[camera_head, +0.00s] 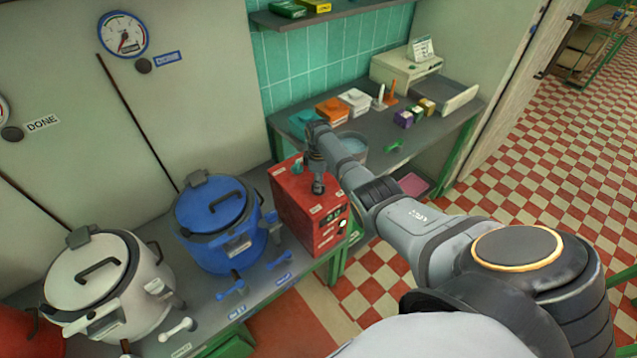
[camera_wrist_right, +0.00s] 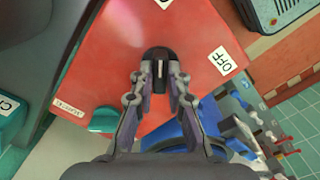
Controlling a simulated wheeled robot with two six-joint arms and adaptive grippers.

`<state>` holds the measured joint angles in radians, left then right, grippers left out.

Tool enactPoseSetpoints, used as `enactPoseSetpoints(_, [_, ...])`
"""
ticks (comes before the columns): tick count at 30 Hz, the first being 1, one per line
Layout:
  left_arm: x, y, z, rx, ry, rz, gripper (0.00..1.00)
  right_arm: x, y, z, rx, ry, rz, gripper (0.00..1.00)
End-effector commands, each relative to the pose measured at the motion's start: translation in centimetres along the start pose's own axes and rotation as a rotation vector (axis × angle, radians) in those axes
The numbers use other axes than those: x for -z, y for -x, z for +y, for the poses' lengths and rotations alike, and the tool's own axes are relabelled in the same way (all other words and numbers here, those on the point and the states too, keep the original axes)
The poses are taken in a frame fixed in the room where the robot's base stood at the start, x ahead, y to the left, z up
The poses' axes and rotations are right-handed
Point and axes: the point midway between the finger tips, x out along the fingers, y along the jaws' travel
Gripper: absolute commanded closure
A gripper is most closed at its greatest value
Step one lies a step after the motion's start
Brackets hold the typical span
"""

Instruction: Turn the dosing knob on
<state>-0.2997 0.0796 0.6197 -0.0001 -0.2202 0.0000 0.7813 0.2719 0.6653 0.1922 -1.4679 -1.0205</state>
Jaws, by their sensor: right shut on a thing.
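The red dosing box (camera_head: 298,212) stands on the grey counter, right of the blue kettle. Its top face fills much of the right wrist view (camera_wrist_right: 110,60). The black dosing knob (camera_wrist_right: 160,58) with a white pointer mark sits on that face. My right gripper (camera_wrist_right: 158,80) is shut on the knob, one finger on each side. An OFF label (camera_wrist_right: 222,61) lies to the right of the knob in the wrist view, and the pointer does not aim straight at it. In the head view my right gripper (camera_head: 318,186) covers the knob. My left gripper is out of view.
A blue kettle (camera_head: 205,235) and a white kettle (camera_head: 90,285) stand left of the box. A teal part (camera_wrist_right: 105,119) sits on the box near the knob. A back table (camera_head: 440,125) holds small boxes. Checkered floor is open at right.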

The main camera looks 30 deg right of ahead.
Motion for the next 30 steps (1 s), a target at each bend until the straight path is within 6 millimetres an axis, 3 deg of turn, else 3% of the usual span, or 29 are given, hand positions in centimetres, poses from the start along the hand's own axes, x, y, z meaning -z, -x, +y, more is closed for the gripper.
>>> enactPoseSetpoints(21, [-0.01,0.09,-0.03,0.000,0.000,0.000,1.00,0.19,0.24,0.16,-0.005,0.074,0.005,1.00])
enactPoseSetpoints(22, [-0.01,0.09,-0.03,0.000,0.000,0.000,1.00,0.19,0.24,0.16,-0.005,0.074,0.005,0.84])
enactPoseSetpoints(24, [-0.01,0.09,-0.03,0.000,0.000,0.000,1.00,0.18,0.23,0.15,-0.005,0.074,0.005,0.74])
enactPoseSetpoints(27, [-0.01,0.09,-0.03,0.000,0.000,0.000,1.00,0.14,0.17,0.11,-0.004,0.073,0.004,0.62])
enactPoseSetpoints(30, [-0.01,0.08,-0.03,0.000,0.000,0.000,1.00,0.10,0.12,0.08,-0.003,0.073,0.003,0.62])
